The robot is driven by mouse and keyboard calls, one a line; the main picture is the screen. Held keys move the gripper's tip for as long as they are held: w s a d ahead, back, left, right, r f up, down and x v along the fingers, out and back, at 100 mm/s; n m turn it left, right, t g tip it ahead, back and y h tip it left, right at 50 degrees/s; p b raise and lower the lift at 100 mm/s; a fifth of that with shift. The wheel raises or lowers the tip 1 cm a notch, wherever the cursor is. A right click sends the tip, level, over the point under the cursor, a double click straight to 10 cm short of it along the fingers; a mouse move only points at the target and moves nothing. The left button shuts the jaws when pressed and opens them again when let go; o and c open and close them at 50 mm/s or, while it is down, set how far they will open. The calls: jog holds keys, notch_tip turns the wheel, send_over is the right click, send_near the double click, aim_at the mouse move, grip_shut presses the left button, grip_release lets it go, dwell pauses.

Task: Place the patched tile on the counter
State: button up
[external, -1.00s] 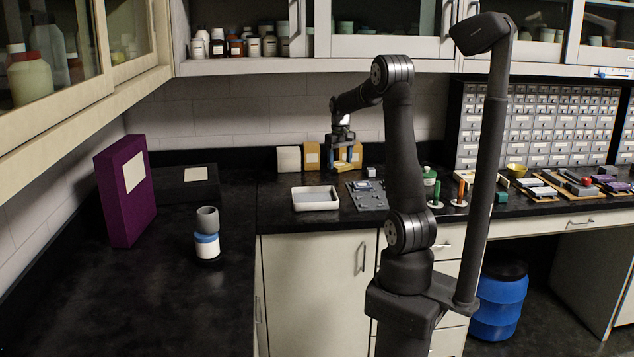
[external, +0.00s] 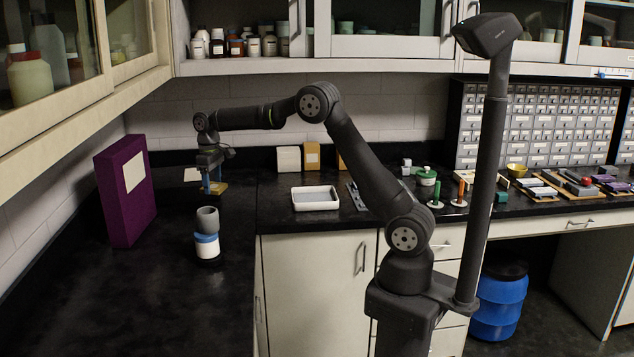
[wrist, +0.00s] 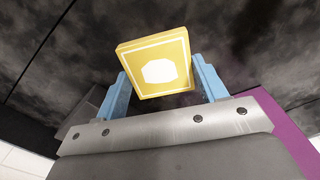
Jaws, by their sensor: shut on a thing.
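The patched tile (wrist: 125,57) is a yellow square with a white border line and a white patch in the middle. My gripper (external: 214,186) is shut on it, with one blue finger at each side in the wrist view. In the external view the tile (external: 220,188) shows small and yellow at the fingertips, over the left part of the black counter (external: 130,300). I cannot tell how far it is above the surface.
A tall purple box (external: 127,205) stands to the left. A grey cup on a blue-and-white jar (external: 207,245) stands in front of my gripper. A white tray (external: 315,207) lies to the right. The front-left counter is clear.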

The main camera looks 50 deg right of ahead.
jog(key=s+a+n, duration=0.2)
jog(key=a, duration=1.3)
jog(key=n, duration=0.2)
send_over(134, 278)
jog(key=f, duration=0.8)
jog(key=shift+w+d, duration=0.2)
jog(key=shift+d, duration=0.1)
jog(key=shift+a+f, duration=0.25)
jog(key=shift+a, duration=0.1)
jog(key=shift+f, duration=1.95)
jog(key=shift+f, duration=0.15)
jog(key=o, duration=1.1)
